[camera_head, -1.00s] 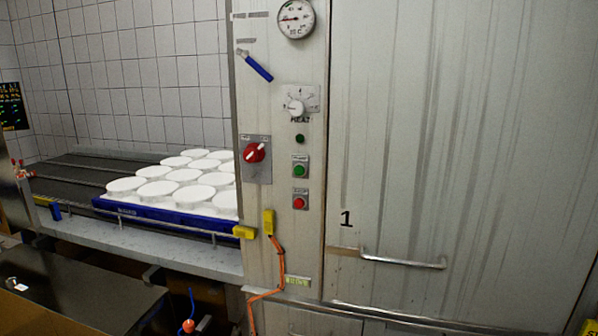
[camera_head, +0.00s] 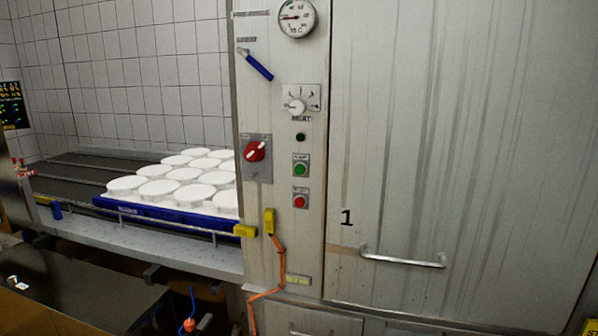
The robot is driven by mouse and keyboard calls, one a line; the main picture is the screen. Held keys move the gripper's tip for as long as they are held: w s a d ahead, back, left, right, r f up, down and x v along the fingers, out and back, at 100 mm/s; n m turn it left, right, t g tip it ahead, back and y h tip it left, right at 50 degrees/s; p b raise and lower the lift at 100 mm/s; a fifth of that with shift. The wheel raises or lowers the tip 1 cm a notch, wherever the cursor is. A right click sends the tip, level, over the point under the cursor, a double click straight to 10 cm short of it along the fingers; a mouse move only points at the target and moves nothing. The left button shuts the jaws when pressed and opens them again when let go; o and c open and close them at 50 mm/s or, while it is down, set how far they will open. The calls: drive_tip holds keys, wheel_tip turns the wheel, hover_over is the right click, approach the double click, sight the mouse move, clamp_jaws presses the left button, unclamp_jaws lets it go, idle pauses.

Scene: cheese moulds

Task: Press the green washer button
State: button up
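The green washer button (camera_head: 300,169) is a round green push button on a small plate on the narrow metal control panel (camera_head: 275,215), near the middle of the head view. A red button (camera_head: 299,202) sits just below it. A small dark green round lamp or button (camera_head: 300,137) sits just above it, unlit as far as I can tell. Nothing covers the green button. My gripper is not in view.
A red rotary switch (camera_head: 255,151), a heat dial (camera_head: 297,105), a gauge (camera_head: 297,18) and a blue lever (camera_head: 258,66) share the panel. A door handle (camera_head: 403,259) sticks out at right. A blue tray (camera_head: 180,216) of white moulds rests at left.

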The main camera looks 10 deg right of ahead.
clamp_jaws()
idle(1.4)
